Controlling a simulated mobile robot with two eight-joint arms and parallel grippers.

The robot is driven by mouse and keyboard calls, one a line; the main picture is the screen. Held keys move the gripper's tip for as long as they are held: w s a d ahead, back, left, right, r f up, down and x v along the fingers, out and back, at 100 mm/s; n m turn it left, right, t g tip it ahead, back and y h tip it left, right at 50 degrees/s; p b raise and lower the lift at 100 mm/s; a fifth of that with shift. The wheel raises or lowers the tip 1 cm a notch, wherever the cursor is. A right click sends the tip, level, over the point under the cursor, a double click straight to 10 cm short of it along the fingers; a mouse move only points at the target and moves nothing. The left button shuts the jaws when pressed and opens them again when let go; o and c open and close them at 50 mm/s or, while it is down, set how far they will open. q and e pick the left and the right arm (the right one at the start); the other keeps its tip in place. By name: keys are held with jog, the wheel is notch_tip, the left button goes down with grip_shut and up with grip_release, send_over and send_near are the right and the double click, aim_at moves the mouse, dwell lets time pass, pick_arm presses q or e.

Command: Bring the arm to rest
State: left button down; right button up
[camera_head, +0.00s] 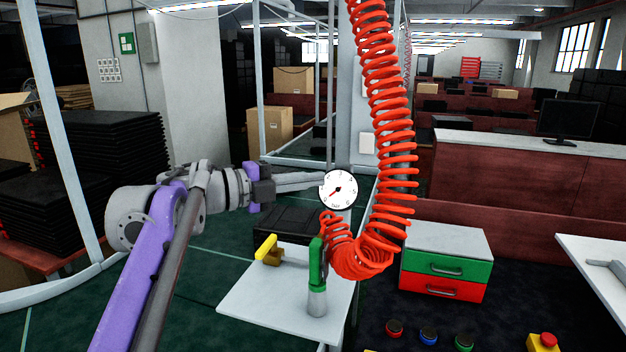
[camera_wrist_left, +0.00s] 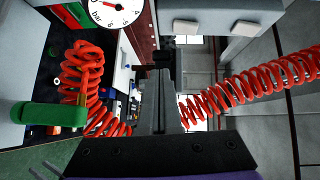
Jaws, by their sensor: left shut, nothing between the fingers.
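My left arm (camera_head: 165,225), purple and grey, comes in from the left and reaches towards the middle of the head view. My left gripper (camera_head: 318,180) is raised above the white table, with its fingertips close to a round white pressure gauge (camera_head: 339,189). I cannot tell from the head view whether they touch it. In the left wrist view the two grey fingers (camera_wrist_left: 157,100) lie together, shut with nothing between them, and the gauge (camera_wrist_left: 112,12) shows at the top, apart from them. My right gripper is in neither view.
A red coiled hose (camera_head: 388,120) hangs just right of the gripper. Below, a white table (camera_head: 270,305) carries a green-handled part (camera_head: 317,265) and a yellow-handled valve (camera_head: 267,249). A drawer cabinet (camera_head: 446,245) and several push buttons stand at right.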

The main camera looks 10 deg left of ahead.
pick_arm(q)
jog(key=a+f+n+t+y, duration=0.5)
jog(key=a+n+t+y, duration=0.5)
jog(key=n, duration=0.5)
jog(key=s+a+f+n+g+y, duration=0.4)
jog(key=s+f+n+y, duration=0.15)
jog(key=f, duration=0.45)
jog(key=s+d+f+n+g, duration=0.2)
jog(key=s+f+n+g, duration=0.2)
jog(key=s+f, duration=0.8)
jog(key=s+d+f+n+g+h, duration=0.1)
jog(key=s+d+f+n+g, duration=0.2)
jog(key=s+f, duration=0.9)
notch_tip(320, 180, down, 6)
jog(key=g, duration=0.3)
jog(key=shift+s+n, duration=0.3)
jog(key=shift+n, duration=0.05)
jog(key=shift+h, duration=0.25)
